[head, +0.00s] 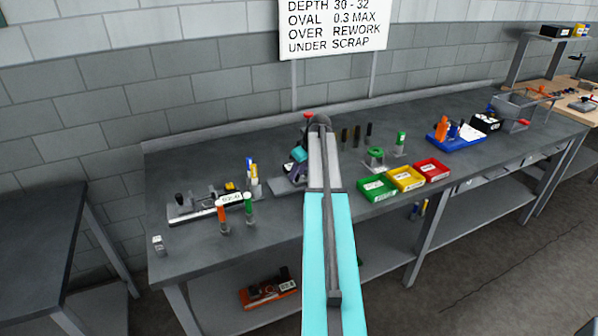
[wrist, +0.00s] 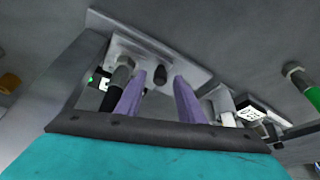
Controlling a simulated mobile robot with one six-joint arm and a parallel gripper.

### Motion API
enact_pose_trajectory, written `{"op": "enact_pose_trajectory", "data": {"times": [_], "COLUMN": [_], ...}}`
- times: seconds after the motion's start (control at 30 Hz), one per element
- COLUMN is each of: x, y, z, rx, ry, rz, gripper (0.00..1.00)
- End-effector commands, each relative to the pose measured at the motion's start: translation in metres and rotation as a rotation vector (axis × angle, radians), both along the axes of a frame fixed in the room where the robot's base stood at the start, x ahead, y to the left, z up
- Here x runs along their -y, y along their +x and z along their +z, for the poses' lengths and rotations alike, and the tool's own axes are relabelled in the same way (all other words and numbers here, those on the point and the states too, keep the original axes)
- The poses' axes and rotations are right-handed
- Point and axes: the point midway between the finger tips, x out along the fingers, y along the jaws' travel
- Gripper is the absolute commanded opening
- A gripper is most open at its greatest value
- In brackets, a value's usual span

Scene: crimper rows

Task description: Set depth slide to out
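In the wrist view my gripper (wrist: 159,95) is open, with its two purple fingers apart. A short black knob (wrist: 160,75) shows between them, on a pale grey plate (wrist: 190,65). I cannot tell how deep the knob lies between the fingers, and no contact is visible. A grey, dark-based post (wrist: 122,76) stands by the left finger. In the head view my gripper (head: 293,174) is over the middle of the bench, above a grey plate (head: 283,187) partly hidden by my arm. I cannot tell which part is the depth slide or its position.
A pale fixture (head: 195,209) with markers and a label (head: 231,197) stands on the left of the bench (head: 190,255). Green (head: 377,189), yellow (head: 405,178) and red (head: 432,169) bins sit right of my arm. A sign (head: 333,25) hangs behind.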

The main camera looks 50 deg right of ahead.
Motion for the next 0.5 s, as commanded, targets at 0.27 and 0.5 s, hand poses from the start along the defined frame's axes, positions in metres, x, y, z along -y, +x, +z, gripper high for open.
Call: {"op": "enact_pose_trajectory", "data": {"times": [0.27, 0.5], "x": [0.0003, 0.0005], "y": [-0.0004, -0.0007], "z": [-0.0002, -0.0001], "rx": [0.0, 0.0], "ry": [0.0, 0.0], "rz": [-0.001, -0.001], "gripper": [0.23, 0.0]}}
